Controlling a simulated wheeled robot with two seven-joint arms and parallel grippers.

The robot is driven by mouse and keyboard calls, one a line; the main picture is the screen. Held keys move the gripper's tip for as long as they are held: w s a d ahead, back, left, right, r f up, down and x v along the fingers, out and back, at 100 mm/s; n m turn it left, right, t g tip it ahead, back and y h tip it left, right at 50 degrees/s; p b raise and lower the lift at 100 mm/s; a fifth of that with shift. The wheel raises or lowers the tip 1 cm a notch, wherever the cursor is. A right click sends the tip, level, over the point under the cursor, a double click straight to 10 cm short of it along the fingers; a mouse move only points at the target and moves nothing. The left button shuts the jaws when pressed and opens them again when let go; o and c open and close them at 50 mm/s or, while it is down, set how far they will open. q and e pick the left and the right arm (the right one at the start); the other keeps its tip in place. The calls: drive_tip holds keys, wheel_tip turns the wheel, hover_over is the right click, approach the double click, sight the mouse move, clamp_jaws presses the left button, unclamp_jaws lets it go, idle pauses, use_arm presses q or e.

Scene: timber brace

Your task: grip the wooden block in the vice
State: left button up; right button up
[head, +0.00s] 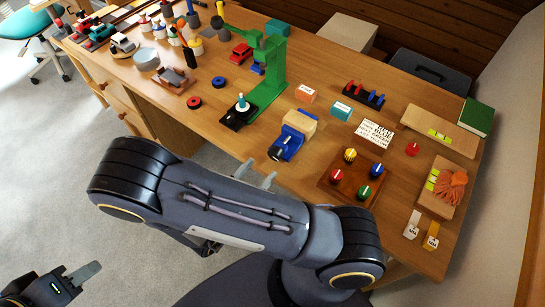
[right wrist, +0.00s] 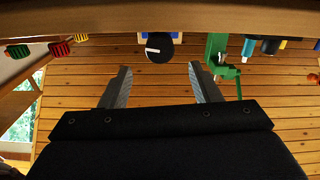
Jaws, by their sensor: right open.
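The blue vice (head: 291,141) sits on the desk near its front edge. Its dark round front knob (right wrist: 160,47), with a pale mark, shows between and beyond my fingers in the right wrist view. The tan wooden block (head: 299,122) is at the back part of the vice; I cannot tell whether the jaws touch it on both sides. My right gripper (head: 256,174) is open and empty in front of the vice, apart from it; its two spread fingers (right wrist: 161,84) also show in the right wrist view. My left gripper (head: 84,275) is low at the left, away from the desk.
A green press (head: 272,75) stands behind and left of the vice. A wooden board with coloured knobs (head: 340,187) lies to the right. A small orange box (head: 305,94), a teal box (head: 341,111) and a printed card (head: 375,133) are behind. My right arm covers part of the desk's front.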

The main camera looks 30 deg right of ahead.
sight(273, 156)
drive_tip(key=x, duration=0.6)
drive_tip(key=shift+d+p, duration=0.1)
drive_tip(key=shift+p, duration=0.25)
drive_tip(key=shift+c, duration=0.4)
drive_tip(key=c, duration=0.9)
drive_tip(key=m+b, duration=0.4)
drive_tip(key=shift+f+m, duration=0.3)
drive_tip(key=shift+r+m+b, duration=0.1)
drive_tip(key=shift+m+b, duration=0.25)
drive_tip(key=shift+m, duration=0.05)
drive_tip(key=shift+r, duration=0.15)
